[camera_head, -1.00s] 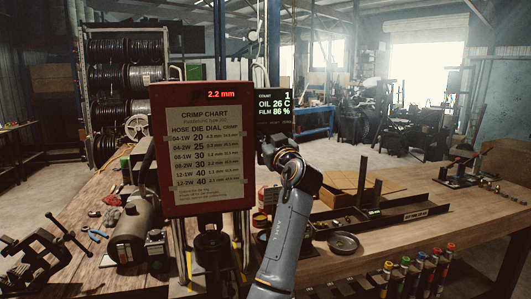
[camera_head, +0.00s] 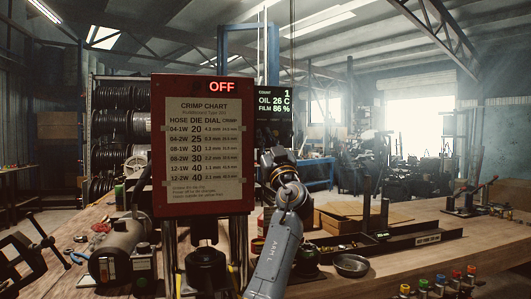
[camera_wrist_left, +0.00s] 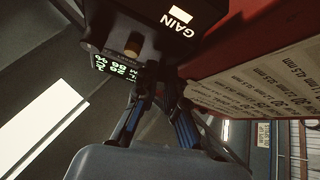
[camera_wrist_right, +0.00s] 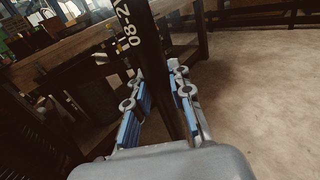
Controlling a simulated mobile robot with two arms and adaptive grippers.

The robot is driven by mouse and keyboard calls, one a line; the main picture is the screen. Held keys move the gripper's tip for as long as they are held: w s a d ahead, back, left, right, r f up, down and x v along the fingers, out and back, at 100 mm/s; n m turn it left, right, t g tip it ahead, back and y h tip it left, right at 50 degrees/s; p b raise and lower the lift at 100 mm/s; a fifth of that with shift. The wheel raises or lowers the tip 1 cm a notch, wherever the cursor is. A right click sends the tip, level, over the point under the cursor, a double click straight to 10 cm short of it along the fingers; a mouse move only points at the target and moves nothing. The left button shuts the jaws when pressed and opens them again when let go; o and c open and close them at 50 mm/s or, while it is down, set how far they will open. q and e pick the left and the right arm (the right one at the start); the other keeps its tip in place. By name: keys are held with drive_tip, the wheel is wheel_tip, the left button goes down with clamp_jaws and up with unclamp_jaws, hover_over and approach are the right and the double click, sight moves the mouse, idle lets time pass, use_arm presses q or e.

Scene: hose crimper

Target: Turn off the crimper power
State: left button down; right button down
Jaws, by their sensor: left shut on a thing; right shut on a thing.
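The red crimper (camera_head: 160,190) stands on the bench with a paper chart on its face, and its red readout (camera_head: 221,87) shows OFF. A dark display box (camera_head: 273,103) is on its right side, lit with green figures. My left gripper (camera_head: 273,155) is just below that display. In the left wrist view, the left gripper (camera_wrist_left: 158,88) is shut on a dark part under the box, mostly hidden between its fingers, near a brass knob (camera_wrist_left: 133,46). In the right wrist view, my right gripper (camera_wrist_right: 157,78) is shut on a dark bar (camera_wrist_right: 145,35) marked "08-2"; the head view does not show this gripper.
A round metal dish (camera_head: 351,265), a cardboard box (camera_head: 340,222) and a long dark tray (camera_head: 428,236) lie on the bench to the right. A grey cylinder (camera_head: 118,250) lies to the left. Several colour-capped items (camera_head: 440,283) stand along the front right. Hose reels (camera_head: 118,122) are behind.

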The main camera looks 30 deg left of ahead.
use_arm(q)
drive_tip(key=shift+f+b, duration=0.15)
drive_tip(key=shift+b, duration=0.15)
drive_tip(key=c, duration=1.4)
unclamp_jaws()
drive_tip(key=v, duration=1.2)
drive_tip(key=shift+w+f, duration=0.1)
